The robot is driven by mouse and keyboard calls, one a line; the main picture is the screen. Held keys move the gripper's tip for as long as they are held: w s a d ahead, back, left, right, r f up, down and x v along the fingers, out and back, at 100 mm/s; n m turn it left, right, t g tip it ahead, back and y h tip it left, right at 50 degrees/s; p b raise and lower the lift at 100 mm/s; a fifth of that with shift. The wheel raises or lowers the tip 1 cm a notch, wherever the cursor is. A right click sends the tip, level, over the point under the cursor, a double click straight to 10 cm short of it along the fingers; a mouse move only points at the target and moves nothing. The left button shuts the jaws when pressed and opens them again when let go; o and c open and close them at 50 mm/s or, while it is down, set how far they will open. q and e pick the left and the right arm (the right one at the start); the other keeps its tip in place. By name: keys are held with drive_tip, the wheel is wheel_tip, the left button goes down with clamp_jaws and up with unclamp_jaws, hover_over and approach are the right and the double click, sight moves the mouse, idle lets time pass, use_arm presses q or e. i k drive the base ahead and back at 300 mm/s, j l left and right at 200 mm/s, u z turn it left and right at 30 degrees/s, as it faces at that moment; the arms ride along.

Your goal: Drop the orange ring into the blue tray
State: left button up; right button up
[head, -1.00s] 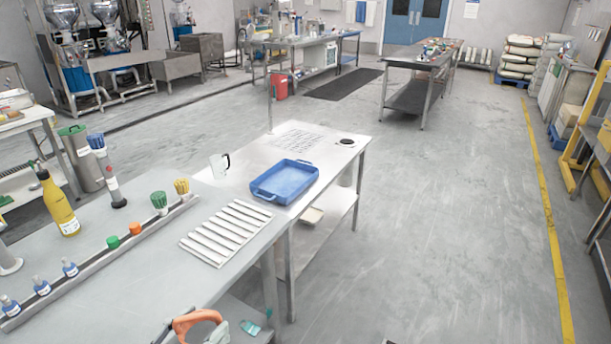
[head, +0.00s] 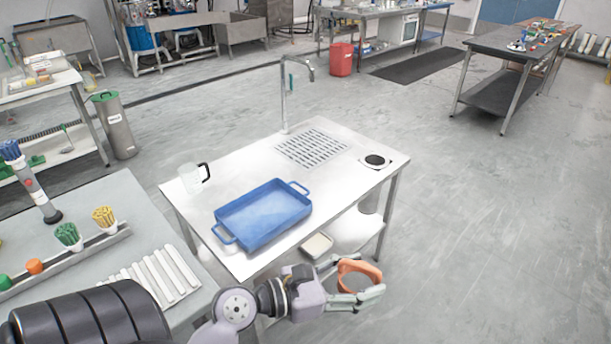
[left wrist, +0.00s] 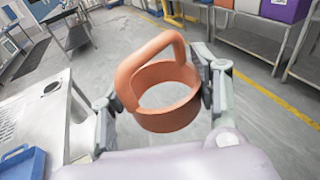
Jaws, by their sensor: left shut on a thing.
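The orange ring (head: 357,277) is a wide band with a loop handle. My left gripper (head: 358,290) is shut on it, with a finger on either side, and holds it past the right front edge of the white table. The left wrist view shows the ring (left wrist: 165,98) close up between the fingers (left wrist: 163,95). The blue tray (head: 263,215), with a handle at each end, lies on the white table, left of and beyond the gripper. A corner of the tray (left wrist: 22,163) shows at the lower left of the left wrist view. My right gripper is not in view.
The white table (head: 330,185) also bears a clear jug (head: 192,178), a drain grid, a faucet (head: 287,95) and a round black plate (head: 376,160). A grey bench with a slatted white rack (head: 155,275) adjoins at the left. Open floor lies to the right.

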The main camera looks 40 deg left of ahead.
sight(261, 215)
drive_tip(key=i+u, duration=0.35)
drive_tip(key=i+l+u, duration=0.2)
drive_tip(key=i+u, duration=0.15)
drive_tip(key=i, duration=0.15)
drive_tip(key=i+l+u, duration=0.35)
drive_tip(key=i+u, duration=0.3)
drive_tip(key=u, duration=0.15)
drive_tip(key=i+l+u, duration=0.15)
drive_tip(key=u, duration=0.3)
drive_tip(key=i+l+u, duration=0.25)
drive_tip(key=u, duration=0.2)
drive_tip(key=i+l+u, duration=0.35)
drive_tip(key=u, duration=0.15)
